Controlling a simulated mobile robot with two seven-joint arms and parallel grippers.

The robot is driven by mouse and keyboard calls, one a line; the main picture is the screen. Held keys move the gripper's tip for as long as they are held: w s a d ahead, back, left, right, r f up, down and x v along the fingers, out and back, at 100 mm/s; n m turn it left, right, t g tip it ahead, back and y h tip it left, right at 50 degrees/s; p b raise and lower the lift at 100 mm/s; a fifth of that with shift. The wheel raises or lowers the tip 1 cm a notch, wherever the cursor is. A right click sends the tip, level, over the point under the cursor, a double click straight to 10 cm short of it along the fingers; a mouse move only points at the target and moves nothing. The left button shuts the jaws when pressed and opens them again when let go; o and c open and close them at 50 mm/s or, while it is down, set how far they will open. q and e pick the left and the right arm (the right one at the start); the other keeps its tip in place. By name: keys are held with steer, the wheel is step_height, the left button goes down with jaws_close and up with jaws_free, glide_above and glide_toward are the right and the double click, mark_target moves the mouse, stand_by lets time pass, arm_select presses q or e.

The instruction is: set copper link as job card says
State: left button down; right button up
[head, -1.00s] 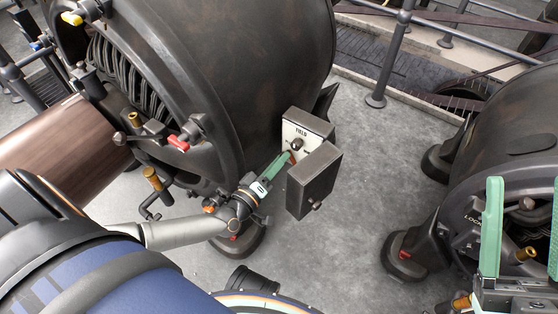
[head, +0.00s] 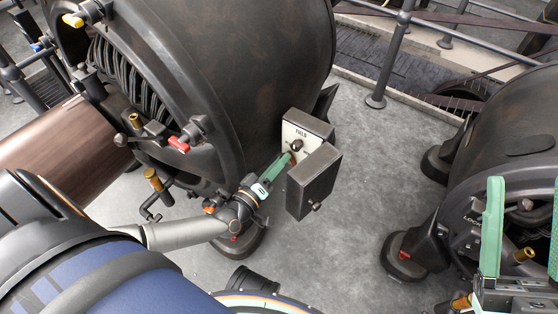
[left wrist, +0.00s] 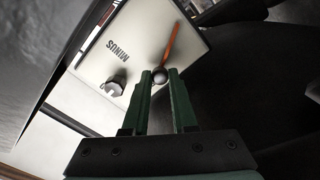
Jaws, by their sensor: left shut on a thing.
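The copper link (left wrist: 171,45) shows in the left wrist view as a thin orange bar on a pale panel (left wrist: 125,35). A round grey knob (left wrist: 160,76) sits at its near end. My left gripper (left wrist: 160,84) is shut on this knob. The panel reads MINUS, upside down in this view, with a metal stud (left wrist: 114,87) beside the word. In the head view my left gripper (head: 287,157) reaches into the FIELD box (head: 303,131), whose lower face its dark cover (head: 314,181) partly hides. My right gripper (head: 525,185) is open and empty. I see no job card.
The large dark dynamo (head: 240,60) stands beside the box. Red-handled (head: 179,144) and brass-handled (head: 153,178) levers stick out near my left arm. A second dynamo (head: 515,120) stands at right. Grey floor (head: 350,240) between them is clear. Railings (head: 376,98) stand behind.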

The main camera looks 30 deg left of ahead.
arm_select(q)
steer(key=shift+s+d+r+m+p, duration=0.1)
steer(key=shift+d+m+p, duration=0.35)
steer(key=shift+m+p, duration=0.35)
steer(key=shift+d+r+m+p, duration=0.1)
steer(key=shift+d+m+p, duration=0.45)
steer(key=shift+m, duration=0.4)
steer(key=shift+s+d+r+m+p, duration=0.1)
steer(key=shift+d+m+p, duration=0.3)
steer(key=shift+m+p, duration=0.4)
arm_select(e)
steer(key=r, duration=0.5)
steer(key=shift+s+d+r, duration=0.2)
steer(key=shift+d+r, duration=0.05)
arm_select(q)
steer(key=c, duration=0.7)
jaws_free()
steer(key=s+a+p, duration=0.1)
steer(key=s+p, duration=0.2)
steer(key=s, duration=0.9)
steer(key=shift+s, duration=0.2)
arm_select(e)
steer(key=r, duration=0.3)
steer(key=shift+d, duration=0.25)
